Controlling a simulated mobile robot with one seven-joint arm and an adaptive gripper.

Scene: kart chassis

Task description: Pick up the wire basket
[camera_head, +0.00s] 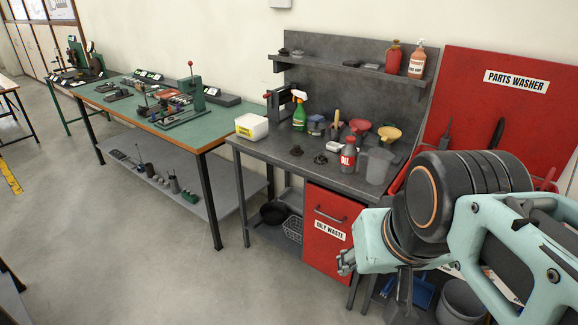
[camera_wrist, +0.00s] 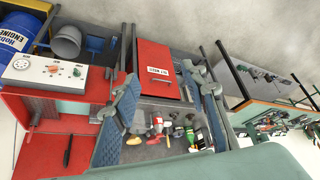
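The wire basket (camera_head: 293,228) is a small grey mesh basket. In the head view it stands on the lower shelf under the grey workbench, just left of the red oily-waste cabinet and beside a dark pan (camera_head: 274,213). I cannot make the basket out clearly in the wrist view. My gripper (camera_wrist: 168,112) shows in the wrist view with its two blue-padded fingers wide apart and nothing held between them. In the head view my arm reaches in from the right, in front of the parts washer and to the right of the basket.
The red oily-waste cabinet (camera_head: 328,236) stands between my arm and the basket. The workbench top (camera_head: 312,172) above holds bottles, funnels and a white tub (camera_head: 252,126). A table leg (camera_head: 243,205) stands left of the basket. The floor (camera_head: 170,262) in front is clear.

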